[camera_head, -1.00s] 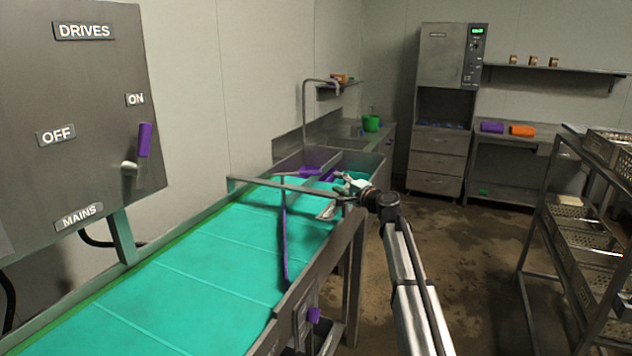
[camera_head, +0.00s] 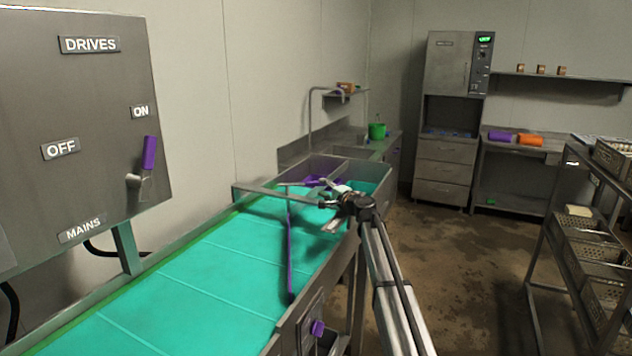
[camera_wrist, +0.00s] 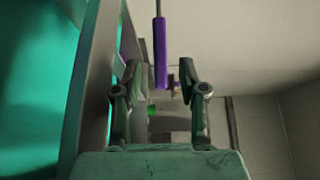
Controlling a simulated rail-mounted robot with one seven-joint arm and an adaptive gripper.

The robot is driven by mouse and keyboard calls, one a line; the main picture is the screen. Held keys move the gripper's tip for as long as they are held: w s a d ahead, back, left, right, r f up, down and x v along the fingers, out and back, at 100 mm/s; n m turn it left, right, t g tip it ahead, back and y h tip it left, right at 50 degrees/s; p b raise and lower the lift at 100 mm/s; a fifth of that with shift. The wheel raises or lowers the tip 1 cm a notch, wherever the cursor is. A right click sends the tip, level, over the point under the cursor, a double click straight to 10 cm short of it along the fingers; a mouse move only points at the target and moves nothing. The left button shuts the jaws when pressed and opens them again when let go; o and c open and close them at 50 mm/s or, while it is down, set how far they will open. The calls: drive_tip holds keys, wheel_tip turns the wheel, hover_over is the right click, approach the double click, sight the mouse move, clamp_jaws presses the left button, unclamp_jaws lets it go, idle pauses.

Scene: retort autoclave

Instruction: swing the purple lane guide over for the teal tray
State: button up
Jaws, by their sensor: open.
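The purple lane guide (camera_head: 290,250) is a thin upright strip along the teal conveyor belt, to the right of the belt's middle. My gripper (camera_head: 325,190) is over the far end of the belt, near the guide's far end. In the wrist view my gripper (camera_wrist: 158,70) is open, and a purple grip on a thin rod (camera_wrist: 160,52) shows between its two fingers, not clasped. Two steel bins stand at the belt's far end; purple shows in the left one, and teal, possibly the teal tray (camera_head: 362,187), in the right one.
A steel bar (camera_head: 265,194) crosses the belt near my gripper. The switch panel (camera_head: 85,130) stands at left, with a purple-handled lever (camera_head: 149,155). A rack of perforated trays (camera_head: 585,240) is at right. The floor between is clear.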

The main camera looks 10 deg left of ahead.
sight(318, 184)
drive_tip(key=shift+p+x, duration=0.65)
drive_tip(key=shift+x, duration=2.05)
clamp_jaws()
